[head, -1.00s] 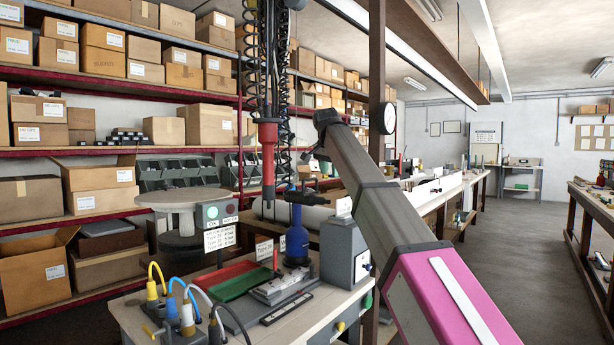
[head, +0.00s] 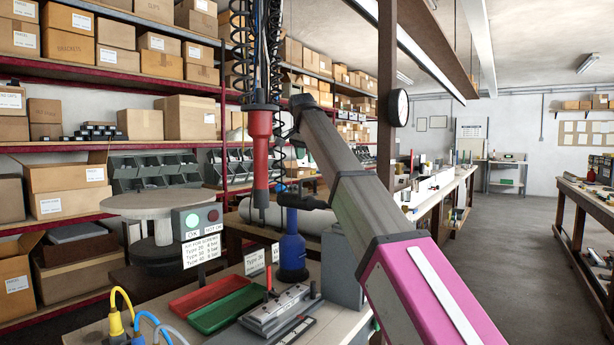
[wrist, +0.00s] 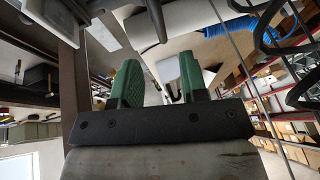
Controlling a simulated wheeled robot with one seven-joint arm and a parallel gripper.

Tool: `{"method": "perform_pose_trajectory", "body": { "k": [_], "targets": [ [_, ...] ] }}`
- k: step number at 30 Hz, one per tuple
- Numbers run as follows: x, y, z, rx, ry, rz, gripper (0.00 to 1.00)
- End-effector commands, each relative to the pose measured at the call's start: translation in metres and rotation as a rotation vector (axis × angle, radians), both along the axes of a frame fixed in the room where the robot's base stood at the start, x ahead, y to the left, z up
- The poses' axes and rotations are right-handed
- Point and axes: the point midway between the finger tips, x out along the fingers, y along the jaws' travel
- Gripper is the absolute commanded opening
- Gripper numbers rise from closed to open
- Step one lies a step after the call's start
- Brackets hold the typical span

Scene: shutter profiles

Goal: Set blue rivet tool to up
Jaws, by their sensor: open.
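The blue rivet tool (head: 292,252) stands upright at the back of the workbench in the head view, with a rounded blue body and a dark head pointing right. My arm crosses in front and to the right of it. My gripper (wrist: 159,64) shows in the wrist view with two green fingers spread apart and nothing held between them. I cannot make out the gripper in the head view. I cannot identify the blue tool in the wrist view.
A red tool (head: 261,150) hangs from coiled hoses close to the blue tool. Red and green trays (head: 225,308), a grey fixture (head: 278,310) and an indicator box (head: 197,222) are on the bench. A dark post (head: 392,100) rises behind my arm. Open floor lies right.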

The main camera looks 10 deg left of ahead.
Motion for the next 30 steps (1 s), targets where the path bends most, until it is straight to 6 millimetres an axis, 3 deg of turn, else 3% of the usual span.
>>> {"method": "perform_pose_trajectory", "body": {
  "k": [3,12,26,30],
  "targets": [
    [0.009,0.0,-0.022,-0.001,0.003,0.0,0.4],
    [0.028,0.001,-0.061,0.0,0.001,0.0,0.4],
    [0.033,0.002,-0.071,0.0,0.0,0.0,0.4],
    [0.033,0.002,-0.071,0.0,0.0,0.0,0.0]
  ]
}}
